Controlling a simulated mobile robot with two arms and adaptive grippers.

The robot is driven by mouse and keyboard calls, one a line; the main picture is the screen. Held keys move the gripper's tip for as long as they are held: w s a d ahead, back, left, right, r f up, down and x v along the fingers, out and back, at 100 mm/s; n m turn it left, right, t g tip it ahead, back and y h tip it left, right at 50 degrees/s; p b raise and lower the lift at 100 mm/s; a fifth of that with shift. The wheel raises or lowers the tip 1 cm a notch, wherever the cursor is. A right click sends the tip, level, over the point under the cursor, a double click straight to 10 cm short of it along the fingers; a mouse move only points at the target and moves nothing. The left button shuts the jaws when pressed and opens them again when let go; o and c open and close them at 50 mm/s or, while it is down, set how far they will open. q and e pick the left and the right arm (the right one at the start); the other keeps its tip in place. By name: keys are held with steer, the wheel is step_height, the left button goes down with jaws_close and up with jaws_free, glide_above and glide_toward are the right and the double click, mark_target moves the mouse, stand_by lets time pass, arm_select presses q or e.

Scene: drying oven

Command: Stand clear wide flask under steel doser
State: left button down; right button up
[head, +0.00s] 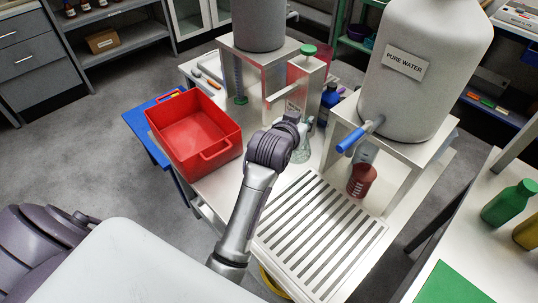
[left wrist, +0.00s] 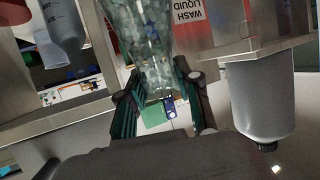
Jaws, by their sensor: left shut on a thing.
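The clear flask (head: 302,150) shows beside my left gripper (head: 292,124) in the head view, partly hidden by it. In the left wrist view the clear flask (left wrist: 146,38) is between the fingers of my left gripper (left wrist: 158,88), which is shut on it. A steel stand (head: 285,62) with a grey tank (head: 258,25) is just beyond the gripper. I cannot tell for certain whether this is the steel doser. The flask is in front of this stand. My right gripper is not in view.
A red crate (head: 222,130) is at left. A slotted drain tray (head: 312,235) lies bare in front.

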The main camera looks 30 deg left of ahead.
arm_select(q)
steer(key=shift+w, duration=0.9)
steer(key=w+a+f, duration=0.2)
steer(key=a+f, duration=0.9)
steer(key=shift+w+a, duration=0.2)
steer(key=shift+w, duration=0.15)
steer(key=shift+f, duration=0.2)
steer(key=c, duration=0.8)
jaws_free()
